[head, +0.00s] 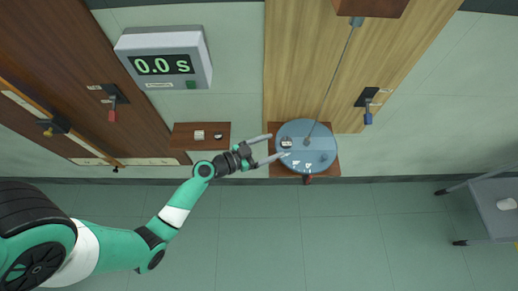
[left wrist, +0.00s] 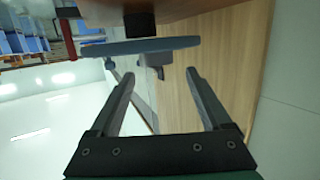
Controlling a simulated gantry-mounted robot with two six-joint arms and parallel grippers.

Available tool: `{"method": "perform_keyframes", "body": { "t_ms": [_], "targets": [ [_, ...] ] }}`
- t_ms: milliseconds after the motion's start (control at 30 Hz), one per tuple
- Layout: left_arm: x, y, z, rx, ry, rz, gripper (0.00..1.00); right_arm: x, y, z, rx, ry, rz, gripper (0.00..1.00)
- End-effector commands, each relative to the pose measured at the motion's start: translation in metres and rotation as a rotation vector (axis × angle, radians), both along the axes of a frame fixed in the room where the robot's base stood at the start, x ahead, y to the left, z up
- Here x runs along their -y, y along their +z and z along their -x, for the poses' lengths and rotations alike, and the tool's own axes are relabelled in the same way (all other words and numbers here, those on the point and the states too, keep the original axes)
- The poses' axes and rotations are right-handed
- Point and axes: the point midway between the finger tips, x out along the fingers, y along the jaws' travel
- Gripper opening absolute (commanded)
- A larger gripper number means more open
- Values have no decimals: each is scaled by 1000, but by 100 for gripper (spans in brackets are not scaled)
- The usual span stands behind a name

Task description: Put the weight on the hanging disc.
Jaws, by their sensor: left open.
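The blue-grey round disc (head: 318,156) hangs on a thin rod at the foot of a wooden panel, over a small brown shelf. A small grey weight (head: 287,142) sits on the disc near its left edge. My left gripper (head: 278,147) is open and empty, its fingertips at the disc's left edge, one on each side of the weight in the picture. In the left wrist view, which looks upside down, the disc (left wrist: 115,48) is edge-on with the grey weight (left wrist: 152,62) against it, just beyond the open fingertips (left wrist: 159,76). I see no finger contact. My right gripper is not in view.
A timer (head: 165,58) reads 0.0 s. A small brown shelf (head: 183,143) with small items is left of the disc. Red (head: 112,115) and blue (head: 368,118) padlocks hang nearby. A grey cart (head: 485,200) stands at right. The floor in front is clear.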

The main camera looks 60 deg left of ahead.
Motion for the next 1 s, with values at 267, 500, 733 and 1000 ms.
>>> {"method": "perform_keyframes", "body": {
  "t_ms": [267,500,733,1000],
  "targets": [
    [-3,9,50,0,3,-1,81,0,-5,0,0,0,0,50],
    [-3,11,55,0,0,0,81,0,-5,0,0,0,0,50],
    [-3,11,55,1,0,0,81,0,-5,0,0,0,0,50],
    [7,15,49,8,-31,-6,81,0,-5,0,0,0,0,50]
  ]
}}
